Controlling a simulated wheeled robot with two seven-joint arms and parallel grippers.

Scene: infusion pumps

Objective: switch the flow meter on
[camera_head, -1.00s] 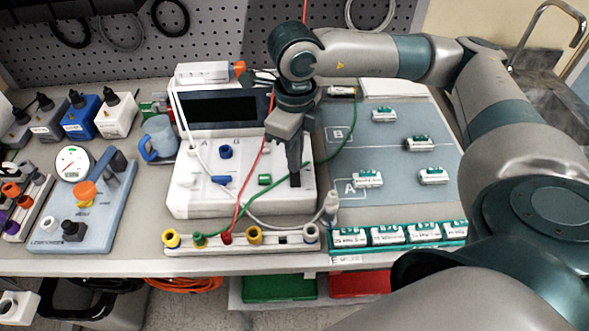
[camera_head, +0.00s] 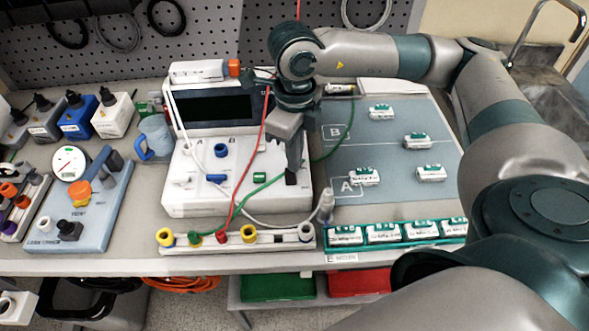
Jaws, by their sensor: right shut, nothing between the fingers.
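The white device with a dark screen (camera_head: 222,107) stands in the middle of the table, which I take to be the flow meter. Its sloped front carries a blue knob (camera_head: 221,150), a blue switch (camera_head: 216,178) and a green switch (camera_head: 259,177). The screen looks blank. My right gripper (camera_head: 291,178) points down over the right part of this front, fingers shut and empty. Its tips are right of the green switch. They hide the panel behind them, and I cannot tell whether they touch it. My left gripper is not in view.
A blue stand with a gauge (camera_head: 71,163) and a blue mug (camera_head: 156,137) stand left.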

